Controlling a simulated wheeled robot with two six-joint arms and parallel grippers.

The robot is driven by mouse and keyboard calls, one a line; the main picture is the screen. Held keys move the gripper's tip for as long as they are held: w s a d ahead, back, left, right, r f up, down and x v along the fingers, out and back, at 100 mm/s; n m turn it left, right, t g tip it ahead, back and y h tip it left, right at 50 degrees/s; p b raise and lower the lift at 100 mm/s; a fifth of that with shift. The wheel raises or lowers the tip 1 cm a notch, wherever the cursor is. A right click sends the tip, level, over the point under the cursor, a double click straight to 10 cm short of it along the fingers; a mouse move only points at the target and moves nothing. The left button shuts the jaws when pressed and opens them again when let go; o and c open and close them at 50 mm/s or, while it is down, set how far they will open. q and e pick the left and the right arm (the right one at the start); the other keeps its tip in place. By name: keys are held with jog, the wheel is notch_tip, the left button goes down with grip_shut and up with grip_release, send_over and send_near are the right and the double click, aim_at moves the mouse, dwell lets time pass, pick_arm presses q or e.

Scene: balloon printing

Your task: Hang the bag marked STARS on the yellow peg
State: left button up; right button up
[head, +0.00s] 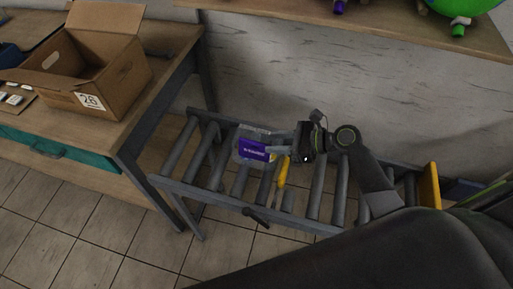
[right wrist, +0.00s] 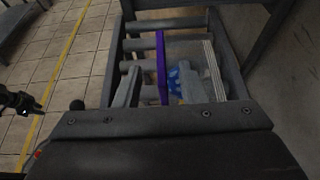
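A clear bag with a purple label (head: 254,151) is over the roller conveyor in the head view; the label's print is too small to read. In the right wrist view the purple label (right wrist: 162,68) shows edge-on, with blue contents (right wrist: 177,82) beside it. My right gripper (head: 272,146) is at the bag. Its fingers (right wrist: 168,85) stand wide apart with the purple label between them. A dark part that looks like my left gripper (right wrist: 18,103) is at the left of the right wrist view; its fingers are unclear. I see no yellow peg for certain.
The roller conveyor (head: 204,152) stands by the wall. A yellow-handled object (head: 283,172) lies on or above its rollers. A wooden table with an open cardboard box (head: 122,90) is at left. A shelf (head: 285,14) with purple and green pieces and a green balloon is above.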

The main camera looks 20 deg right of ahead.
aim_at(255, 142)
jog(key=x, duration=0.7)
jog(key=shift+w+a+p, duration=0.2)
jog(key=shift+a+p, duration=0.05)
jog(key=shift+p, duration=0.15)
jog(key=shift+d, duration=0.1)
grip_shut()
